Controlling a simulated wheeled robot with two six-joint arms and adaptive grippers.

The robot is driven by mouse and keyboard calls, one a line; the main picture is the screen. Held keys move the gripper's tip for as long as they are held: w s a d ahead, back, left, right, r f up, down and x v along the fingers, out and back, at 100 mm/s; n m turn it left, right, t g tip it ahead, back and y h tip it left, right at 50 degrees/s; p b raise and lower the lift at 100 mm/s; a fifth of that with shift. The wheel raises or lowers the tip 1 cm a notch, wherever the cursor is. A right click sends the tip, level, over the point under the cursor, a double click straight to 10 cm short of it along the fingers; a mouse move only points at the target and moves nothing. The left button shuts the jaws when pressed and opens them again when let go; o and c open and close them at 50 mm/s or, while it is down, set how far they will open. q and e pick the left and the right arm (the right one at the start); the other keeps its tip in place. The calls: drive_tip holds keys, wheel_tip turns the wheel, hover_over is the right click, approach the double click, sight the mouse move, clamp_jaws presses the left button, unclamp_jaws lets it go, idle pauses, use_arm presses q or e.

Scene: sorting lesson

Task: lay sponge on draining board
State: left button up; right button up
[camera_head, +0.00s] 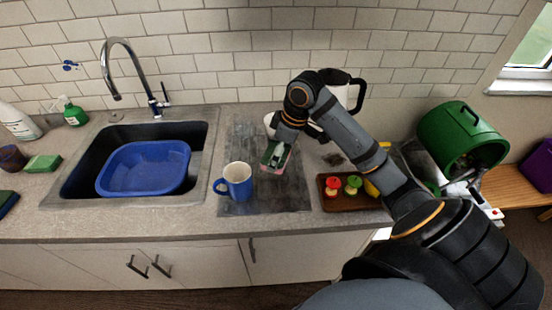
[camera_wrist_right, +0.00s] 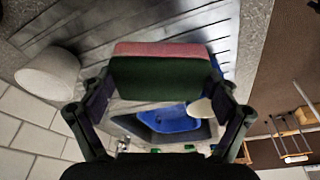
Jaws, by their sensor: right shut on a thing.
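The sponge (camera_wrist_right: 160,75), pink on one face and dark green on the other, is clamped between the two fingers of my right gripper (camera_head: 276,157). In the head view the sponge (camera_head: 271,168) shows at the fingertips, over the middle of the draining board (camera_head: 280,198). The grooved grey draining board also shows behind the sponge in the wrist view (camera_wrist_right: 95,22). I cannot tell whether the sponge touches the board. My left gripper is not in view.
A blue mug (camera_head: 238,184) stands on the board left of the gripper. A white cup (camera_head: 268,120) is behind it. A brown tray (camera_head: 335,203) with small toy-like items lies right. A sink with a blue tub (camera_head: 145,170) is left. The board's front part is clear.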

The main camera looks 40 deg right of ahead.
drive_tip(key=w+f, duration=0.1)
drive_tip(key=w+d+f, duration=0.1)
drive_tip(key=f, duration=0.1)
drive_tip(key=w+f, duration=0.1)
drive_tip(key=f, duration=0.1)
drive_tip(key=shift+w+d, duration=0.15)
drive_tip(key=shift+d, duration=0.25)
drive_tip(key=shift+f+p, duration=0.55)
drive_tip(key=shift+f, duration=0.9)
drive_tip(key=shift+f, duration=0.1)
drive_tip(key=o, duration=0.5)
drive_tip(key=b+v, duration=0.1)
drive_tip(key=v, duration=1.1)
